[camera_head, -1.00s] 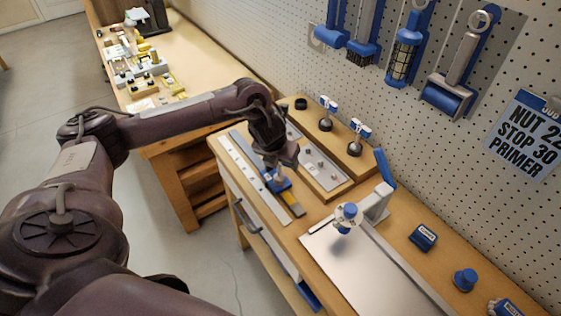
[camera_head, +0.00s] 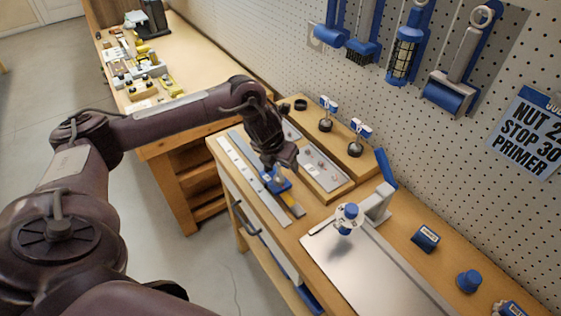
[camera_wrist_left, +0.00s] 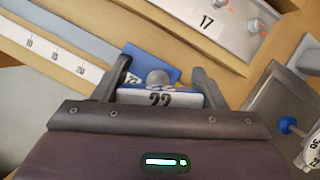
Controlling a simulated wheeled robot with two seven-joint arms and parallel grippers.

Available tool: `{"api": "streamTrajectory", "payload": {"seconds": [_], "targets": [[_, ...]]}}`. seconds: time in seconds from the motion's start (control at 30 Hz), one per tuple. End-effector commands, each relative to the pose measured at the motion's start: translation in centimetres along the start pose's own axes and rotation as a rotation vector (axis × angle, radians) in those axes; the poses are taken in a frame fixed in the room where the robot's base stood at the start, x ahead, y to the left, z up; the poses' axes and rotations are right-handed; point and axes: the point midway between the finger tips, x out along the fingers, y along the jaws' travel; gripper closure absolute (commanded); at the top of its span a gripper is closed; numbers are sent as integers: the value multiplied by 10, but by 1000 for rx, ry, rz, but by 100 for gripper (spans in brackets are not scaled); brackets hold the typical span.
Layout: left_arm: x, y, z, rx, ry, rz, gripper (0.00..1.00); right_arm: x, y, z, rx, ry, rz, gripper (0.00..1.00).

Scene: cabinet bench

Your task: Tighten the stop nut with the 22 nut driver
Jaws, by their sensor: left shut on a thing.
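My left gripper (camera_head: 281,166) is over the blue stop (camera_head: 277,186) on the ruled rail (camera_head: 252,178) at the bench's left side. In the left wrist view its fingers (camera_wrist_left: 163,78) are shut on the 22 nut driver (camera_wrist_left: 158,98), whose white and blue handle bears the number 22. A grey rounded knob shows just beyond the handle. The blue stop (camera_wrist_left: 170,74) is partly visible behind it, beside the scale (camera_wrist_left: 52,55) marked 10, 15, 20. The stop nut and the driver's lower end are hidden. My right gripper is not in view.
Two other drivers (camera_head: 326,118) (camera_head: 357,140) stand on the wooden rack, beside an empty black ring (camera_head: 300,104). A grey plate with studs (camera_head: 318,165) lies beside the rail. A dial-topped device (camera_head: 348,214) stands by a metal plate (camera_head: 375,275). A sign (camera_head: 530,135) reads NUT 22, STOP 30, PRIMER.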

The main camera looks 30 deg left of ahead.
Motion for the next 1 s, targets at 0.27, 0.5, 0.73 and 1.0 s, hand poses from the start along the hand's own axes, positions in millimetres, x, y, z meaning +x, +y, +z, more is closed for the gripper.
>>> {"api": "streamTrajectory", "payload": {"seconds": [0.27,0.5,0.73,1.0], "targets": [[1,-1,1,65,-4,-27,66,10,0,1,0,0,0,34],[1,-1,0,124,-4,-52,66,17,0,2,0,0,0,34],[0,-2,0,157,-3,-66,66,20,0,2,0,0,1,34],[-1,-2,0,158,-3,-66,66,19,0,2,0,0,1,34]]}}
